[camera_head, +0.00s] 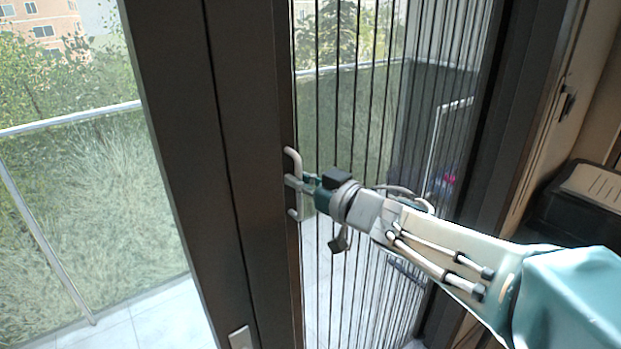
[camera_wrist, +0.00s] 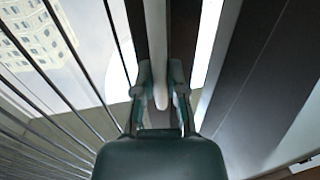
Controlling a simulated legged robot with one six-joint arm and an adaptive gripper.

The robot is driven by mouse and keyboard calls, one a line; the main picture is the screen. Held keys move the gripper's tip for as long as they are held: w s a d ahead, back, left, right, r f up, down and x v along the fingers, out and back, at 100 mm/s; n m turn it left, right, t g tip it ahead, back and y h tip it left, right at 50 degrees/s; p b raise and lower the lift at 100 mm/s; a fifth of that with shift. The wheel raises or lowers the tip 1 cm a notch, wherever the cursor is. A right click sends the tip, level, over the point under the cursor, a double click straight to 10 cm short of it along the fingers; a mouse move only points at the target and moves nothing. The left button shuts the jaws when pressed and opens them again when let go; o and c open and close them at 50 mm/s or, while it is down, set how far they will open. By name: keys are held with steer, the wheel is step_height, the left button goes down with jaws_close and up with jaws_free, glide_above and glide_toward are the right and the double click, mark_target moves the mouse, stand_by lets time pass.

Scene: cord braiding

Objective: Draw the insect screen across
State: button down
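The insect screen (camera_head: 345,110) is a see-through panel with dark upright lines, spread across the right-hand opening. Its pale bow handle (camera_head: 293,155) stands on the dark upright bar (camera_head: 285,260) at the screen's left edge. My gripper (camera_head: 296,183) is at the handle, reaching in from the right. In the wrist view the handle (camera_wrist: 156,50) lies between the two fingers of my gripper (camera_wrist: 161,82), which appear closed against its sides. The screen's dark lines also show at the left of that view (camera_wrist: 50,85).
Left of a wide dark frame post (camera_head: 180,120) is a view onto a tiled balcony (camera_head: 150,315) with a railing (camera_head: 70,120) and greenery. A dark box (camera_head: 580,205) stands at the right edge. A dark frame upright (camera_head: 505,130) bounds the screen's right side.

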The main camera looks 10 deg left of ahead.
steer(key=s+a, duration=0.2)
steer(key=shift+s+f, duration=0.1)
steer(key=shift+s, duration=0.25)
steer(key=c, duration=0.7)
jaws_free()
steer(key=shift+s+a, duration=0.1)
steer(key=shift+s, duration=0.1)
steer(key=shift+a, duration=0.1)
